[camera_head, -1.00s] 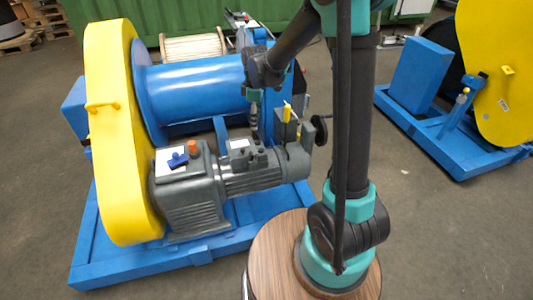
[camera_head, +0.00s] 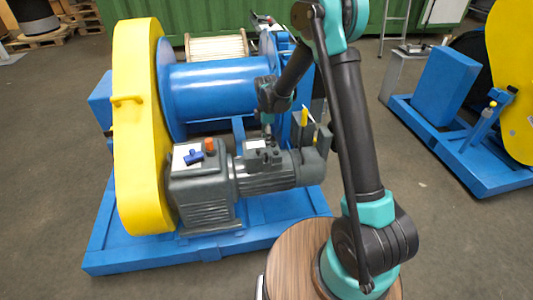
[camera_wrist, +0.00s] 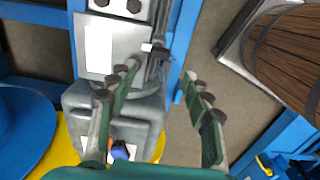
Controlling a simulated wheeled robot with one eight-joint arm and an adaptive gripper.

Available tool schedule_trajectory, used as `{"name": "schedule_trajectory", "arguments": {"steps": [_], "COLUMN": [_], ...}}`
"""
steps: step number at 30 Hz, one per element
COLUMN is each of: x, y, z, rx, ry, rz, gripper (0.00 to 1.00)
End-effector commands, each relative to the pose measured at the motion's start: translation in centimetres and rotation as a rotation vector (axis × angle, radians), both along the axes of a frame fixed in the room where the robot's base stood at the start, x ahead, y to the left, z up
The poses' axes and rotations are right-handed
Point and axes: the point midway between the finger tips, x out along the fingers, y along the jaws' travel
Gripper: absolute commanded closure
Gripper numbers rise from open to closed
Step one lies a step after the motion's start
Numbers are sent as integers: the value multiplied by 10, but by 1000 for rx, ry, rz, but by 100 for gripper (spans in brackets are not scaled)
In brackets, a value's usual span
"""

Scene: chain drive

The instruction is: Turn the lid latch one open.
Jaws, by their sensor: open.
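My gripper (camera_head: 268,133) is above the grey motor (camera_head: 270,178) of the blue winch, beside its dark terminal box (camera_head: 262,157). In the wrist view my gripper (camera_wrist: 160,100) is open, its green-padded fingers wide apart with nothing between them. A small black part with a white tip (camera_wrist: 155,50) lies at the edge of a light grey panel (camera_wrist: 98,48), beyond the fingertips. It may be a latch; I cannot tell for sure. A blue handle (camera_head: 195,157) and an orange-red knob (camera_head: 209,145) sit on the gearbox; the blue handle is partly hidden in the wrist view.
A yellow chain guard (camera_head: 138,130) stands left of the motor, and the blue drum (camera_head: 208,90) behind it. A yellow-handled part (camera_head: 304,117) rises right of my gripper. My round wooden-topped base (camera_head: 292,262) is close to the blue frame (camera_head: 180,258).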

Motion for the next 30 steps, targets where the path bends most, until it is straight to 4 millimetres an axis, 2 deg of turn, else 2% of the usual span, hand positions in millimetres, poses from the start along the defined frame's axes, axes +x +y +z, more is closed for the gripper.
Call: {"name": "schedule_trajectory", "arguments": {"steps": [1,6,13,18,27,30], "x": [0,0,0,0,0,0], "y": [0,0,0,0,0,0], "z": [-11,-44,-75,-85,-87,-87], "rx": [0,0,0,0,0,0], "ry": [0,0,0,0,0,0], "rz": [0,0,-1,-1,-1,-1], "gripper": [50,50,50,50,50,61]}}
